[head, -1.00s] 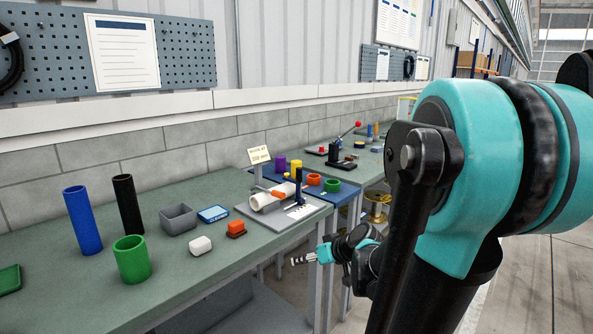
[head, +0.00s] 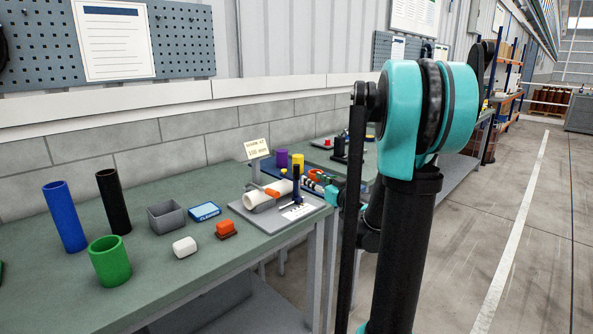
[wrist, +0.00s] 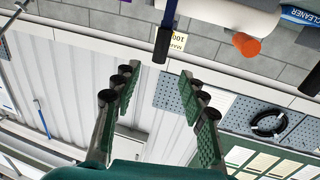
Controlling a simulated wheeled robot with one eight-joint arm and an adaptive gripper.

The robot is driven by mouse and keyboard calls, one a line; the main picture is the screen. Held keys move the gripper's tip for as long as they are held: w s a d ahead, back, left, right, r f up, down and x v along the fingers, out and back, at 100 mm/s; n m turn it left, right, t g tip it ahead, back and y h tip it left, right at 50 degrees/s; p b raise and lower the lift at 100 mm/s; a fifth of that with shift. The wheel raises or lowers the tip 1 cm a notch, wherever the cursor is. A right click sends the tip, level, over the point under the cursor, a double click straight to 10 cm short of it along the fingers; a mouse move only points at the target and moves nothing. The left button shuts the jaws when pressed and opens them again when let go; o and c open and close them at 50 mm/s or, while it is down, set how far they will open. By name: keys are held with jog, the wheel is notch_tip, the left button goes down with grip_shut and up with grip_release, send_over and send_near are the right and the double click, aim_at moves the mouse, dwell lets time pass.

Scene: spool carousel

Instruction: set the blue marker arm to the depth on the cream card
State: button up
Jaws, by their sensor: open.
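The blue marker arm (head: 297,184) stands upright on a grey plate (head: 285,221), beside a white cylinder (head: 258,200) with an orange part (head: 272,192). In the wrist view a blue bar with a black end (wrist: 164,40) hangs in from the top, beside the white cylinder (wrist: 212,10). The cream card (head: 256,147) stands on a post behind the fixture; its mm figure is too small to read surely. My gripper (wrist: 158,85) is open and empty, its fingers below the bar's black end in the picture. In the head view it shows small, near the fixture's right side.
A blue tube (head: 64,216), a black tube (head: 112,202), a green cup (head: 110,262), a grey bin (head: 166,217), a blue box (head: 204,211), a white block (head: 184,247) and an orange block (head: 227,228) stand left of the fixture. Purple (head: 282,158) and yellow cylinders stand behind it.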

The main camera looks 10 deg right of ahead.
aim_at(298, 170)
jog(key=x, duration=1.1)
jog(key=shift+w+a, duration=0.1)
jog(key=shift+w, duration=0.1)
grip_shut()
